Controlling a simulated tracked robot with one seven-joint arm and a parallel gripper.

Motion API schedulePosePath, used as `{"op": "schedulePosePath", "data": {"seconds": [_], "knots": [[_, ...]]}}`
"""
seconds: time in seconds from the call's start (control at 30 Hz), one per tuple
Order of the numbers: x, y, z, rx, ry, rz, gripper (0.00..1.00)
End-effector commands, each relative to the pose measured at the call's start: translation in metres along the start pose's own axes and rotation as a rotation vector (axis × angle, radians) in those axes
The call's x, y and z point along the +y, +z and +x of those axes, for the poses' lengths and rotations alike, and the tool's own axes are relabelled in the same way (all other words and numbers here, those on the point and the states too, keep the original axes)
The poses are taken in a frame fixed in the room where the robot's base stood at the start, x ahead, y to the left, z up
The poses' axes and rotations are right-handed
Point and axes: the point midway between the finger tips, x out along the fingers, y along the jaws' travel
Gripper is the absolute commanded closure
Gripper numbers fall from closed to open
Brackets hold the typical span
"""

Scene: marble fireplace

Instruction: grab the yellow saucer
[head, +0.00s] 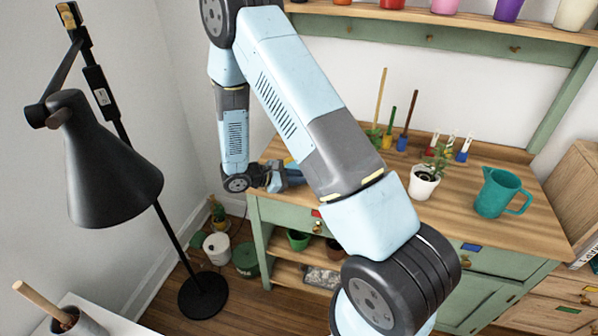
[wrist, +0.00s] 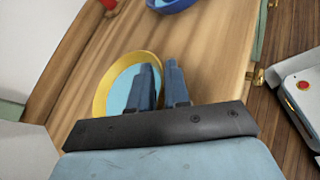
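The yellow saucer (wrist: 101,97) shows in the wrist view, with a yellow rim and a pale blue inside. My gripper (wrist: 160,68) is at the saucer's right edge. One finger is over the inside and the other is outside the rim. The fingers are close together with the rim between them. I cannot tell whether the saucer rests on the wooden top or is slightly raised.
The workbench (head: 465,205) holds a potted plant (head: 425,182), a teal pitcher (head: 497,192) and several upright tools. A blue rounded thing (wrist: 172,4) and a red thing (wrist: 108,4) are at the wrist view's top edge. A black lamp (head: 105,165) stands at left.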

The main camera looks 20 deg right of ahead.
Motion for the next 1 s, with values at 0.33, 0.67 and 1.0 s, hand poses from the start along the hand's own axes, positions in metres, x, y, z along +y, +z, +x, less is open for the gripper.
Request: {"op": "schedulePosePath", "data": {"seconds": [0.33,0.67,1.0], "knots": [[0.0002,-0.0001,0.0073,0.001,0.001,0.000,0.83],[0.0001,-0.0002,0.0070,0.001,0.001,0.000,1.00],[0.0002,0.0001,0.0067,0.001,0.001,0.000,1.00]]}}
